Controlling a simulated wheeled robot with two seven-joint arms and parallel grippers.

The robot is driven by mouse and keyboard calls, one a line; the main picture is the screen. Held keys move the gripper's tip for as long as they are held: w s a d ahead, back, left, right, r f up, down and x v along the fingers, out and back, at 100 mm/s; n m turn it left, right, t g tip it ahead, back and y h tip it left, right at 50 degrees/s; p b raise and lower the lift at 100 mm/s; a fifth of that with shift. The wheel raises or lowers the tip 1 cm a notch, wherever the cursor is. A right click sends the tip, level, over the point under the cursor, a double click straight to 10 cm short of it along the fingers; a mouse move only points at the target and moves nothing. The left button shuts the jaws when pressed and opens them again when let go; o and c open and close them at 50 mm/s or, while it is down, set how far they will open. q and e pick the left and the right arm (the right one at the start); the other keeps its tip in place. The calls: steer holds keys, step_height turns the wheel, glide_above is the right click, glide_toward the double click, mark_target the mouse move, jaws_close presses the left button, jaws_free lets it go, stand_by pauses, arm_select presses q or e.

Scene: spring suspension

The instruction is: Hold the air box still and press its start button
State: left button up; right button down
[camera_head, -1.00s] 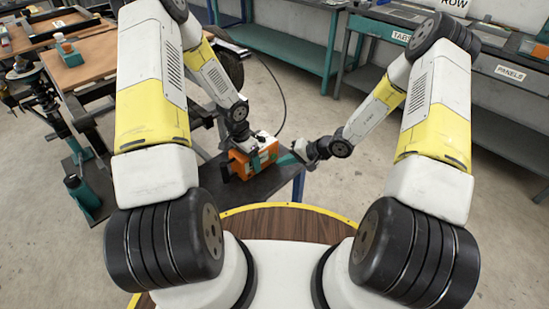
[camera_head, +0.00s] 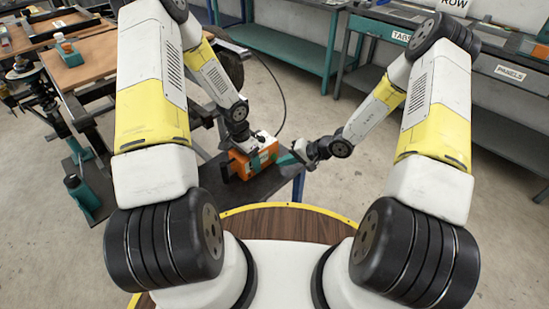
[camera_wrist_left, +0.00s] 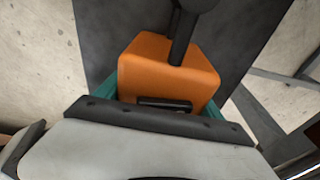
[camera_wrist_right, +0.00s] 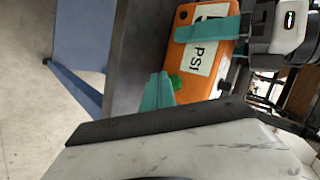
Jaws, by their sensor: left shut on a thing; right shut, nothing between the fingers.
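The orange air box (camera_head: 238,165) sits on a dark table top, and it also shows in the left wrist view (camera_wrist_left: 160,66) and right wrist view (camera_wrist_right: 186,88). In the right wrist view its face carries a white "PSI" label (camera_wrist_right: 198,58) and a green button (camera_wrist_right: 176,82). My left gripper (camera_head: 262,158) is shut on the box from above, with a teal finger across its face. My right gripper (camera_head: 287,159) is shut and empty beside that face. Its teal fingertips (camera_wrist_right: 159,80) are right by the green button; I cannot tell whether they touch it.
The dark table top (camera_head: 262,187) has bare room in front of the box. A black hose (camera_head: 283,100) curves across the floor behind it. A wooden-topped bench (camera_head: 85,65) stands at left and teal workbenches (camera_head: 285,50) at the back.

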stand_by(0.6)
steer(key=shift+w+a, duration=0.3)
arm_select(q)
steer(key=shift+d, duration=0.1)
arm_select(e)
steer(key=shift+w+a, duration=0.4)
stand_by(0.9)
steer(key=shift+s+d, duration=0.65)
steer(key=shift+s, duration=0.05)
steer(key=s+d, duration=0.1)
steer(key=d, duration=0.1)
steer(key=s+d, duration=0.1)
steer(key=s, duration=0.1)
steer(key=shift+s+d, duration=0.2)
steer(key=shift+d, duration=0.2)
stand_by(0.5)
